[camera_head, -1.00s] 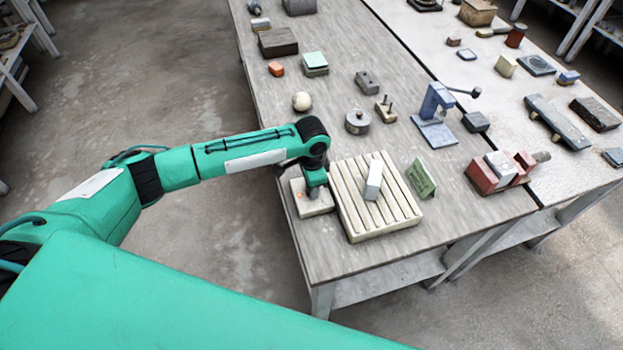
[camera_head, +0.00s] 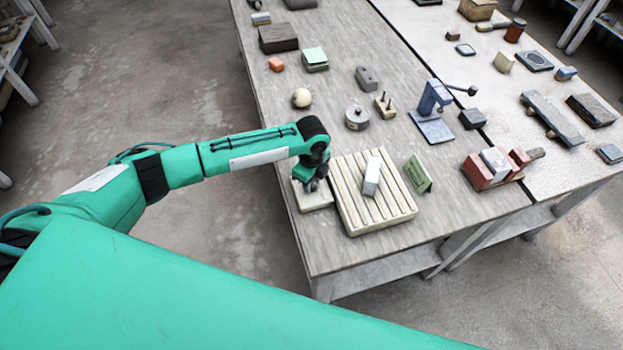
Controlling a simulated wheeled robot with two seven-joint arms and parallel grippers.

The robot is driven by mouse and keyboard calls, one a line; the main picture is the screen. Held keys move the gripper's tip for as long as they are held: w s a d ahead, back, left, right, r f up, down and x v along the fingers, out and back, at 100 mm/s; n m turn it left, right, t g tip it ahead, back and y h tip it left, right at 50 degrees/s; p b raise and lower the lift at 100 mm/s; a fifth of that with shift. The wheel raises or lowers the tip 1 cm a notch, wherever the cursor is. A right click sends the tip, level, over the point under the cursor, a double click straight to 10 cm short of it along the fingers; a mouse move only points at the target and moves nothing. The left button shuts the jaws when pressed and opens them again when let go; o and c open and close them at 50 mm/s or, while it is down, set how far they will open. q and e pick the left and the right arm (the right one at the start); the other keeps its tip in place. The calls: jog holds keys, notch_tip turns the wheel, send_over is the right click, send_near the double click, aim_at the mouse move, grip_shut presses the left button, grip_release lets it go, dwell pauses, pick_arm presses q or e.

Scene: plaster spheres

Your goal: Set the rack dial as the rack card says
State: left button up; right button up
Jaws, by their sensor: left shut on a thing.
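The slatted cream rack (camera_head: 350,202) lies near the front left edge of the table, with a white block (camera_head: 372,175) resting on its slats. The green rack card (camera_head: 418,174) stands tilted just right of the rack; its writing is too small to read. A small cream plate (camera_head: 318,203), the dial's base, lies against the rack's left side. My left gripper (camera_head: 311,184) points down over this plate and is shut on the dial, which is mostly hidden by the fingers. My right gripper is not in view.
Behind the rack stand a round grey tin (camera_head: 357,117), a pale ball (camera_head: 301,98) and a small pegged block (camera_head: 384,105). A blue press (camera_head: 432,112) and a red vise (camera_head: 486,168) stand to the right.

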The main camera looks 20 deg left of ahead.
pick_arm(q)
jog(key=shift+m, duration=2.2)
jog(key=o, duration=1)
jog(key=shift+c, duration=0.2)
jog(key=shift+r, duration=0.15)
notch_tip(320, 180, up, 14)
jog(key=b, duration=0.3)
jog(key=shift+f+b, duration=0.2)
jog(key=shift+b, duration=0.1)
